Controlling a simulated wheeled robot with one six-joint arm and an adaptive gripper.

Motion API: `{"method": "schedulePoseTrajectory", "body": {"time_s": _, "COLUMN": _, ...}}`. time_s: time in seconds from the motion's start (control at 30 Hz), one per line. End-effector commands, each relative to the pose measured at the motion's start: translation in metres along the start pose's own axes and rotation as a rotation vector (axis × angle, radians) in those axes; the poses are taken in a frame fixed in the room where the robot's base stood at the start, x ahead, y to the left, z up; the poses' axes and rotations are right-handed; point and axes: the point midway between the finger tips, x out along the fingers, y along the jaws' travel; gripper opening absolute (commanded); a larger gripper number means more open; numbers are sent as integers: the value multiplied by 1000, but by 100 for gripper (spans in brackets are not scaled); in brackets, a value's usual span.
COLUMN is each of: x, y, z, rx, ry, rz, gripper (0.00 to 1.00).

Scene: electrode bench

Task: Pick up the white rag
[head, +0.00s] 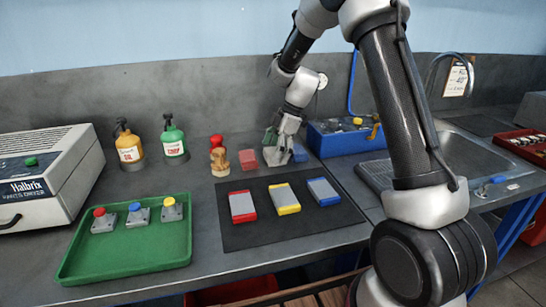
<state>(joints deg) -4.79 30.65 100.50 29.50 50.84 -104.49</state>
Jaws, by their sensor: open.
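The white rag (274,159) appears as a pale patch at the back of the bench, between a red folded piece (248,159) and a blue one (299,153). My gripper (271,146) points down right over it and hides part of it. The jaws are open. Whether the fingertips touch the rag cannot be told at this size.
A black mat (240,237) with red, yellow and blue-edged blocks lies in front. A green tray (120,264) holds three button-topped units. A wooden item (220,163), two bottles, a parts dryer (45,180) and a blue box (345,142) stand around. A sink is right.

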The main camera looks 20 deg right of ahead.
Motion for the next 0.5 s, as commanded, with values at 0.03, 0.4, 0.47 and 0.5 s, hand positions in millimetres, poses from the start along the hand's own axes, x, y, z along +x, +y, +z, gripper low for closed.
{"method": "schedulePoseTrajectory", "body": {"time_s": 0.03, "x": 0, "y": 0, "z": 0, "rx": 0, "ry": 0, "rz": 0, "gripper": 100}}
{"method": "schedulePoseTrajectory", "body": {"time_s": 0.4, "x": -1, "y": 0, "z": 0, "rx": 0, "ry": 0, "rz": 0, "gripper": 58}}
{"method": "schedulePoseTrajectory", "body": {"time_s": 0.47, "x": -1, "y": 0, "z": 0, "rx": 0, "ry": 0, "rz": 0, "gripper": 58}}
{"method": "schedulePoseTrajectory", "body": {"time_s": 0.5, "x": -1, "y": 0, "z": 0, "rx": 0, "ry": 0, "rz": 0, "gripper": 58}}
